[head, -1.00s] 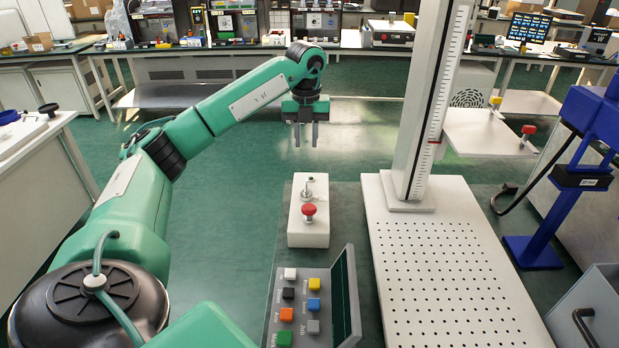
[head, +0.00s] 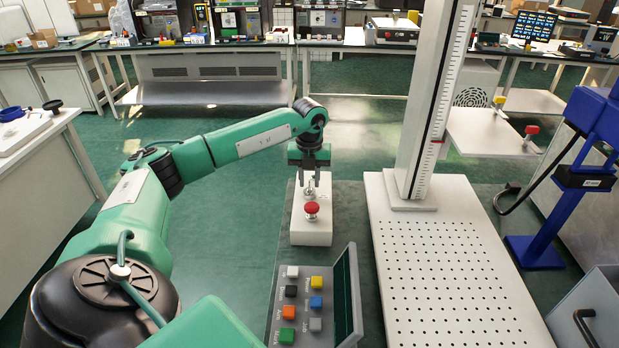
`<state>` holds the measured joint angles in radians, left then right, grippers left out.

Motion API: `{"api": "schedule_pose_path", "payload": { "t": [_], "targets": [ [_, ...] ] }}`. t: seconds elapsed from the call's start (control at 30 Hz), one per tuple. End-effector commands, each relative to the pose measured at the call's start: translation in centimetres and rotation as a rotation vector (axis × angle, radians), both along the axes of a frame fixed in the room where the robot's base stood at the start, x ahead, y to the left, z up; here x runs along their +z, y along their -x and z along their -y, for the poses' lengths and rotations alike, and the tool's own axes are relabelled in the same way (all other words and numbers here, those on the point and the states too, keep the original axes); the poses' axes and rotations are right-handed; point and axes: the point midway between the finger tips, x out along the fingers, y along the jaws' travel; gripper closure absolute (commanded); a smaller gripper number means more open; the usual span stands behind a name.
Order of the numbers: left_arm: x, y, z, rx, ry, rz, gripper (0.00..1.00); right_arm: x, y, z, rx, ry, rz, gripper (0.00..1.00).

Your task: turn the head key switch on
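The key switch (head: 310,188) is a small metal piece on top of a white box (head: 311,232), behind a red mushroom button (head: 312,208). My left gripper (head: 310,180) points down over the rear of the box, its fingers at the key switch. The fingers look apart, one on each side of the key; I cannot tell whether they touch it. The gripper partly hides the key and the back of the box. My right gripper is not in the picture.
A button panel (head: 303,338) with coloured keys and a raised dark screen stands in front of the box. A white perforated plate (head: 450,270) with a tall scaled column (head: 437,100) is at the right. A blue stand (head: 530,251) is farther right.

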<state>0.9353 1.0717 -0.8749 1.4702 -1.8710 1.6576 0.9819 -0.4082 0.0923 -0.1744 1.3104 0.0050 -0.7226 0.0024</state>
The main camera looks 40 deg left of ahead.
Motion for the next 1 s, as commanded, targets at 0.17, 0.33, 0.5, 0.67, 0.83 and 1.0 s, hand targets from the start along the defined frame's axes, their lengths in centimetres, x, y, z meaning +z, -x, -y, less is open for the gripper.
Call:
{"api": "schedule_pose_path", "payload": {
  "t": [0.17,0.33,0.5,0.67,0.83,1.0],
  "targets": [
    [0.0,0.0,0.0,0.0,0.0,0.0,0.77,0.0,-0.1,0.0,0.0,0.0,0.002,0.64],
    [0.0,0.0,0.0,0.0,0.0,0.0,1.0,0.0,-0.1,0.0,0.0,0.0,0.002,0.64],
    [0.0,0.0,0.0,-0.002,0.0,0.0,1.0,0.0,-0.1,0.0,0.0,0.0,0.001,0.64],
    [0.1,0.0,0.0,-0.026,0.0,0.0,1.0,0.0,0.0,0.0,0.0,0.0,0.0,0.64],
    [0.1,0.0,0.0,-0.099,0.0,0.0,1.0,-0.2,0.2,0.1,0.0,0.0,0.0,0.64],
    [0.1,0.0,0.0,-0.225,0.0,0.0,1.0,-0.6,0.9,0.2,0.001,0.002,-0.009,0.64]
  ]
}}
